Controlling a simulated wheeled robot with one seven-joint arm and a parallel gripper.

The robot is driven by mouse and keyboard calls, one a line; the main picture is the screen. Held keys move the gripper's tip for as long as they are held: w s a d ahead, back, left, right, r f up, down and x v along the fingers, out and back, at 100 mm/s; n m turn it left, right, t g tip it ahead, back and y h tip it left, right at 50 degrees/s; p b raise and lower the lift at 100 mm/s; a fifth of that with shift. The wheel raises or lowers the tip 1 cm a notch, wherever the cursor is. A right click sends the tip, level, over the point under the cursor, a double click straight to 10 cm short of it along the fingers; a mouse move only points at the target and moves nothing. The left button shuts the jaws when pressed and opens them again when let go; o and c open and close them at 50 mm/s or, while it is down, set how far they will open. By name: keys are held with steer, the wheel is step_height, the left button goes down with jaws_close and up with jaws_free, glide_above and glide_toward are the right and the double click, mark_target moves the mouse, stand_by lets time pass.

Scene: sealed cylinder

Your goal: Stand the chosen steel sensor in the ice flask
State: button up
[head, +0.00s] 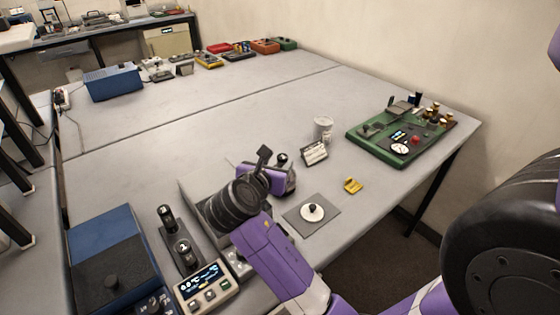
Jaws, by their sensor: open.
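I see nothing held between the fingers, though the wrist hides part of this area. A small silvery cup-like vessel (323,128) stands upright beyond and to the right of my gripper; it may be the ice flask, but its inside is too small to read. I cannot make out a steel sensor for certain. Two dark upright pieces (184,250) stand on a holder left of my wrist.
A white disc with a black knob (312,211) lies on a grey mat (327,224). A white card (314,152), a yellow piece (352,185) and a green board with gauges (362,137) are at right. A display unit (207,285) and blue instrument (105,240) stand near left. The table middle is clear.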

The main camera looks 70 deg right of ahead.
steer(key=v, duration=0.7)
steer(key=shift+a+r, duration=0.1)
steer(key=shift+a, duration=0.2)
